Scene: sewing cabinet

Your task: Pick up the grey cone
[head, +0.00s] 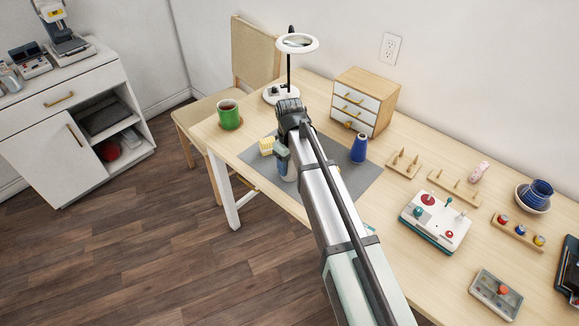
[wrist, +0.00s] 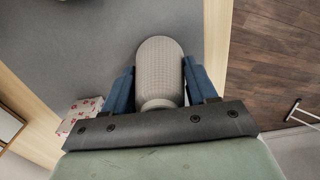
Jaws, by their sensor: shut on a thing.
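In the wrist view, the grey cone (wrist: 160,75) has a textured, rounded body and a paler narrow end near my palm. My gripper (wrist: 160,87) has blue fingers on both sides of it and is shut on it. In the head view, my gripper (head: 283,160) is over the near left part of the grey mat (head: 340,186). Only a small pale part of the cone (head: 290,173) shows there beside the fingers; my arm hides the rest. I cannot tell whether the cone touches the mat.
A blue cone (head: 359,149) stands on the mat to the right. A green mug (head: 229,116), a ring lamp (head: 297,43) and a small drawer chest (head: 364,100) stand around the mat. The table's front edge is near.

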